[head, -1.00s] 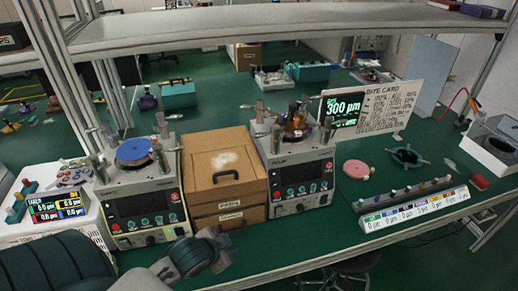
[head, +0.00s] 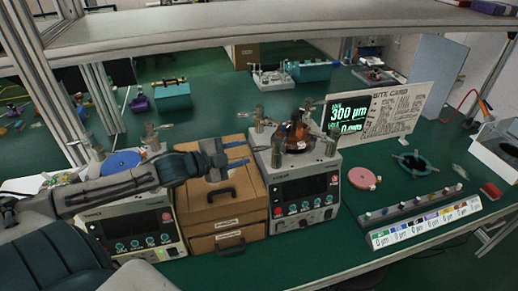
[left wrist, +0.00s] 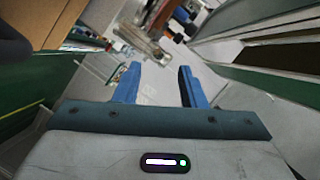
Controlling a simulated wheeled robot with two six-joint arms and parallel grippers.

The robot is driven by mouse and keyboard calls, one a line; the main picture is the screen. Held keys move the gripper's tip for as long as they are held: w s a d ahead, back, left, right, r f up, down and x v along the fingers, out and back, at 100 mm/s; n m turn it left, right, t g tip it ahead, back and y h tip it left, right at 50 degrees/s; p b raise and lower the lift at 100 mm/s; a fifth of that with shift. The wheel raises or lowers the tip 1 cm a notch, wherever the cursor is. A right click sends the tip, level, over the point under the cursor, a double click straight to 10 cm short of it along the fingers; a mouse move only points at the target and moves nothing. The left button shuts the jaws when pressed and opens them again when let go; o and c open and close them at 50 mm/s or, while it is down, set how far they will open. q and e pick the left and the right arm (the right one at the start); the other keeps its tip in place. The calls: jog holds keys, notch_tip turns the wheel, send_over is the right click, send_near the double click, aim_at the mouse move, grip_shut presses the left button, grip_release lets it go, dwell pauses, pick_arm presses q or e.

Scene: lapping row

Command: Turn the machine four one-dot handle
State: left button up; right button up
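A grey lapping machine (head: 305,190) with a dark panel and knobs stands right of a wooden drawer box; its small label is too blurred to read. Metal handles, among them a left one (head: 259,118) and a front one (head: 277,148), rise around an amber-brown part (head: 297,130) on its top. Dot marks cannot be made out. A second machine (head: 135,225) with a blue disc stands at left, partly behind my left arm. My left gripper (head: 237,154) is open and empty above the wooden box, left of the right-hand machine. Its two blue fingers (left wrist: 160,88) are apart in the left wrist view. My right gripper is out of view.
The wooden box (head: 228,215) stands between the machines. A sign and screen (head: 348,120) stand behind the right-hand machine. A pink disc (head: 363,178), a dark ring with arms (head: 412,162) and a labelled rack (head: 425,218) lie to the right. A shelf (head: 250,27) crosses above.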

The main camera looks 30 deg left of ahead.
aim_at(255, 150)
pick_arm(q)
jog(key=b+x, duration=0.4)
jog(key=shift+f, duration=0.15)
jog(key=shift+w+d, duration=0.3)
jog(key=shift+w, duration=0.25)
jog(key=shift+p+x, duration=0.3)
jog(key=shift+x, duration=0.55)
grip_shut()
